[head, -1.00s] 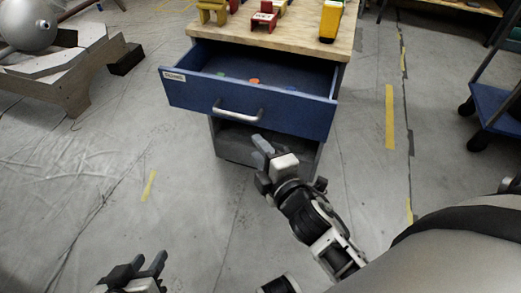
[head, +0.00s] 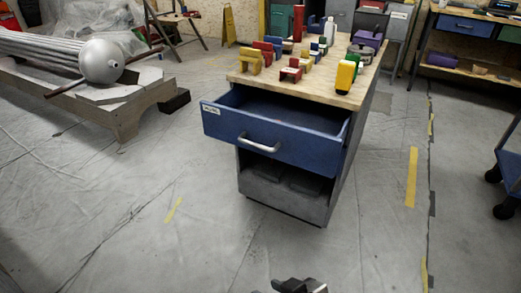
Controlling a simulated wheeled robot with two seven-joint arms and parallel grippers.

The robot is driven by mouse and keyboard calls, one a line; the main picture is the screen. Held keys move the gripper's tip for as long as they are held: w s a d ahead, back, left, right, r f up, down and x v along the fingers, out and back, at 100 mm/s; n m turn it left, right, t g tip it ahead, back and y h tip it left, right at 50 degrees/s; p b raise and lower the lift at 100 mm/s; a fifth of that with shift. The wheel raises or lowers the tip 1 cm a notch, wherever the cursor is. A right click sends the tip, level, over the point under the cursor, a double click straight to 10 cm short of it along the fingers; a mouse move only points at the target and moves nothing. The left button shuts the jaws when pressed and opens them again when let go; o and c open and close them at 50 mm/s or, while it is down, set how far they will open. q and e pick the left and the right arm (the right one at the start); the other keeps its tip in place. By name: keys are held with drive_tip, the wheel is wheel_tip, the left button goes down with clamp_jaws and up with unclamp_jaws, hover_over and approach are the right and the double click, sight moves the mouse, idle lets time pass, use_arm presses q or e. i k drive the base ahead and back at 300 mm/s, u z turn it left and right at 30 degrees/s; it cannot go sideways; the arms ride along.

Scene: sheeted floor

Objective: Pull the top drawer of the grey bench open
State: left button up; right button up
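The grey bench (head: 350,150) stands in the middle of the head view under a light wooden top. Its blue top drawer (head: 222,122) is pulled out toward me, and its inside shows. A pale bar handle (head: 260,146) is on the drawer front, with a small white label at the front's upper left. My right gripper (head: 299,287) is only partly in view at the bottom edge, well below and apart from the handle. Whether its fingers are open is not clear. My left gripper is out of view.
Coloured blocks and bottles stand on the bench top (head: 315,85). Below the drawer is an open dark shelf space (head: 285,185). A wooden platform with a grey sphere (head: 101,61) is at left. A blue cart (head: 511,160) is at right. The floor in front is clear.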

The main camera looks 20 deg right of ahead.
sight(226, 119)
drive_tip(key=z, duration=1.2)
drive_tip(key=k, duration=0.4)
drive_tip(key=u, duration=1.35)
